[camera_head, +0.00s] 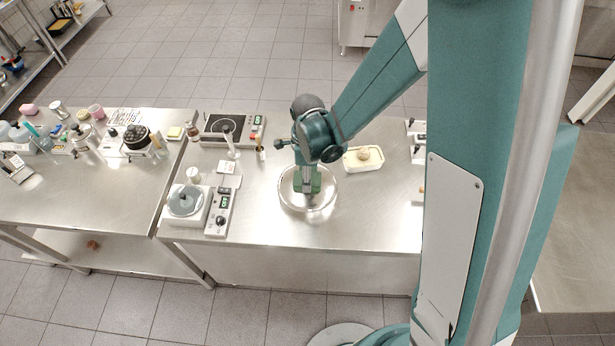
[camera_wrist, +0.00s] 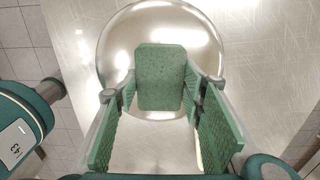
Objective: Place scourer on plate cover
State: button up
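The scourer (camera_wrist: 161,77) is a green, rounded rectangular block. In the wrist view it sits between the two fingertips of my gripper (camera_wrist: 160,98), and the green textured finger pads appear to meet its left and right edges. The plate cover (camera_wrist: 116,58) is a round, shiny metal piece directly behind the scourer. In the head view the plate cover (camera_head: 290,201) lies on the steel table, and my gripper (camera_head: 307,186) points down over its middle. I cannot tell whether the scourer touches the plate cover. My gripper hides part of the cover.
A cream tray (camera_head: 376,165) with a roundish item stands right of the plate cover. A hotplate (camera_head: 228,127) is at the back left, and a scale-like device (camera_head: 188,203) at the front left. The bare steel (camera_head: 365,215) right of the cover is clear.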

jog(key=o, duration=0.4)
jog(key=shift+o, duration=0.2)
jog(key=shift+r+p, duration=0.25)
jog(key=shift+p, duration=0.05)
notch_tip(320, 180, up, 12)
jog(key=shift+b, duration=0.35)
dwell(0.4)
jog(key=shift+f, duration=0.1)
dwell(0.5)
